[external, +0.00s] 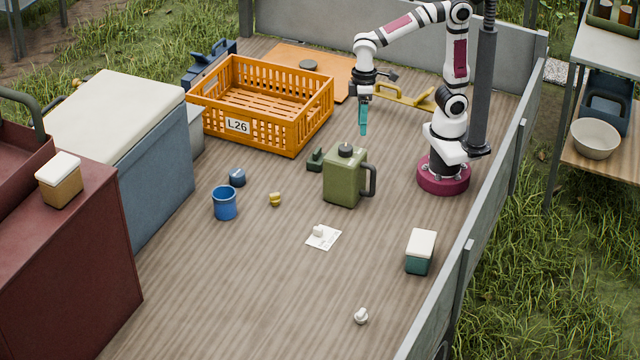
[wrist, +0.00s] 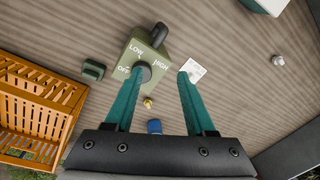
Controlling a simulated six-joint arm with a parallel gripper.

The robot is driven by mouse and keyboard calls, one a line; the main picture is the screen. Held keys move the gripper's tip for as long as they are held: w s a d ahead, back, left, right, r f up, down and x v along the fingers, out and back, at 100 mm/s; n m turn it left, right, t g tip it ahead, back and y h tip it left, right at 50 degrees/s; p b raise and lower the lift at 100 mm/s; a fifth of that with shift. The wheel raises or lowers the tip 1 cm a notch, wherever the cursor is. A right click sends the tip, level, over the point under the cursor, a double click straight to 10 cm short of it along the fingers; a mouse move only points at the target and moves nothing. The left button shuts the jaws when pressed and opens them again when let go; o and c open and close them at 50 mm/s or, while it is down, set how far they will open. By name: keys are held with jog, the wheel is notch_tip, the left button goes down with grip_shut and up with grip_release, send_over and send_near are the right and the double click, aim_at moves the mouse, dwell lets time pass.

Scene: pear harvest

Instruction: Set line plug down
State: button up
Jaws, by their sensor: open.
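My gripper (external: 363,133) hangs in the air with its teal fingers pointing down, open and empty. In the wrist view the gripper (wrist: 158,77) has its fingers spread wide, with nothing between the tips. A small white piece (external: 318,230) stands on a white printed card (external: 329,241) on the deck. Another small white knobbed piece (external: 361,316) lies alone near the front, and also shows in the wrist view (wrist: 278,60). A small brass-yellow fitting (external: 275,199) lies left of the card. I cannot tell for certain which is the line plug.
An olive canister (external: 342,182), marked LOW, HIGH and OFF, stands below the gripper. A dark green block (external: 315,160), blue cup (external: 224,203), orange crate (external: 292,131) and teal white-lidded box (external: 420,255) are around it.

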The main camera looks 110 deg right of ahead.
jog(key=w+d+f+n, duration=0.1)
jog(key=w+d+f, duration=0.15)
jog(key=w, duration=0.65)
jog(key=n+t+h, duration=0.1)
jog(key=n, duration=0.1)
send_near(275, 194)
jog(key=f, duration=0.5)
jog(key=w+f, duration=0.1)
jog(key=f, duration=0.2)
jog(key=shift+w+d+f, duration=0.1)
jog(key=shift+f, duration=0.2)
grip_shut()
